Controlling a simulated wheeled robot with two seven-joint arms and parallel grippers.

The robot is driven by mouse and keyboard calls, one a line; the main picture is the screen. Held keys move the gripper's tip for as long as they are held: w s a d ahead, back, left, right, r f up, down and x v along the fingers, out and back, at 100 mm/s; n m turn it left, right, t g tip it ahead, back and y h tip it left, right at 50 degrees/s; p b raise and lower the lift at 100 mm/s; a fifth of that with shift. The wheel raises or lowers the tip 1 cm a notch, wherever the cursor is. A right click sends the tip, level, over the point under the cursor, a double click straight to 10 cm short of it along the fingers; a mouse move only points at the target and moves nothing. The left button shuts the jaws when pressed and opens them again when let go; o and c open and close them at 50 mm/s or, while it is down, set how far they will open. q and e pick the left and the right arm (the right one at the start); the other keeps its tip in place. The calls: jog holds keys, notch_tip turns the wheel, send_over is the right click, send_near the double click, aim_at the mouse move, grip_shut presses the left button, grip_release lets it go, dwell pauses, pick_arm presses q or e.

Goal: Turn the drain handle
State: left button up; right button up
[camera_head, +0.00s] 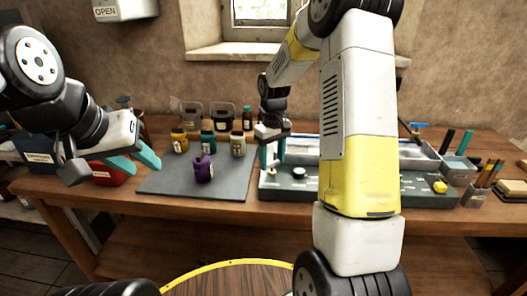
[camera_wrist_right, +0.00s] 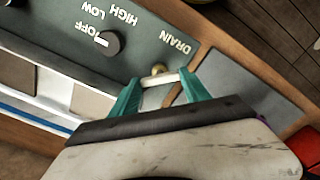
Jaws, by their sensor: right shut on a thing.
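The drain handle (camera_wrist_right: 160,79) is a pale bar on a brass pivot beside the printed word DRAIN on the dark grey front panel (camera_wrist_right: 60,45) of the press. In the right wrist view it lies between the teal fingers of my right gripper (camera_wrist_right: 160,84), which is shut on it. In the head view my right gripper (camera_head: 271,157) points down at the panel's left end, and the handle is mostly hidden by the fingers. My left gripper (camera_head: 134,160) hangs at the left above the table, its two teal fingers apart and empty.
A black knob (camera_wrist_right: 107,42) with OFF, LOW and HIGH marks sits near the handle. A red container (camera_head: 108,176) stands near my left gripper.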

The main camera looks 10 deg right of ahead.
aim_at(272, 163)
jog(key=m, duration=0.4)
jog(key=shift+m, duration=2.2)
jog(key=o, duration=1.4)
notch_tip(272, 163, up, 7)
jog(key=shift+r, duration=0.4)
